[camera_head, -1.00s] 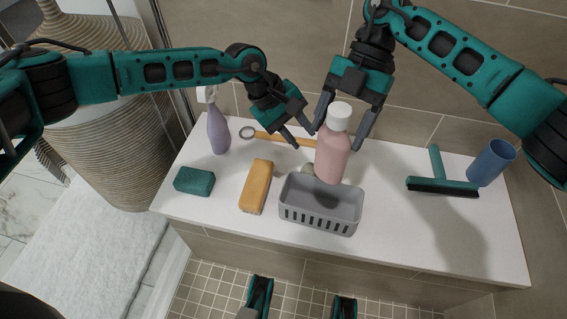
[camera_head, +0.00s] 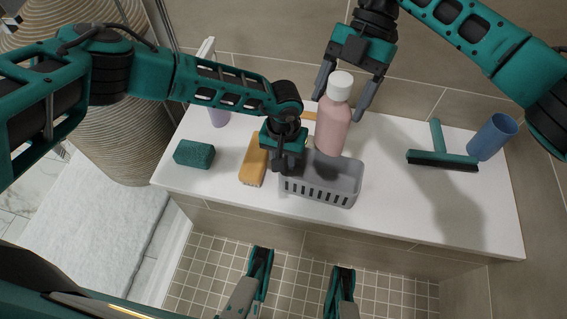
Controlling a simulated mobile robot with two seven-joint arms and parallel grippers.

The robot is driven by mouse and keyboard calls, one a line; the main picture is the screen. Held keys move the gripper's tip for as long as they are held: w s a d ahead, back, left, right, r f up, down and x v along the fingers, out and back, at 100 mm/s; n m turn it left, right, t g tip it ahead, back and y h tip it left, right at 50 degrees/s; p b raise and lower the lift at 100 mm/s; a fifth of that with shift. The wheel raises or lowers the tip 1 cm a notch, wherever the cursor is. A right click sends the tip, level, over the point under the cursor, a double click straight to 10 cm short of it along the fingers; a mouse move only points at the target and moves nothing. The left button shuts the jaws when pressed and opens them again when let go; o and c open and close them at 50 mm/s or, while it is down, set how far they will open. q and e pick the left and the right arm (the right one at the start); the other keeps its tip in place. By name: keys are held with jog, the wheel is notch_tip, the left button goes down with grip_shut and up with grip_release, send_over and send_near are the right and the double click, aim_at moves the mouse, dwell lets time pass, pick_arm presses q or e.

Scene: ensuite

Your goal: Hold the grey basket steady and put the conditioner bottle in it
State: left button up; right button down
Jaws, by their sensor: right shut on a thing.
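The pink conditioner bottle (camera_head: 333,128) with a white cap is upright above the grey basket (camera_head: 335,190). My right gripper (camera_head: 338,107) is shut on the bottle, with one finger on each side near its shoulder. The bottle's base is over the back part of the basket; I cannot tell its exact height. The slotted grey basket stands on the white bench (camera_head: 400,220). My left gripper (camera_head: 286,168) points down at the basket's left end and covers part of that rim. Whether its fingers touch or grip the wall cannot be told.
An orange block (camera_head: 252,162) lies just left of the basket, with a green sponge (camera_head: 194,154) farther left. A purple spray bottle (camera_head: 219,115) is partly hidden by my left arm. A green squeegee (camera_head: 441,157) and blue cup (camera_head: 492,137) are at the right.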

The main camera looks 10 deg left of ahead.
pick_arm(q)
jog(key=shift+f, duration=1.85)
grip_shut()
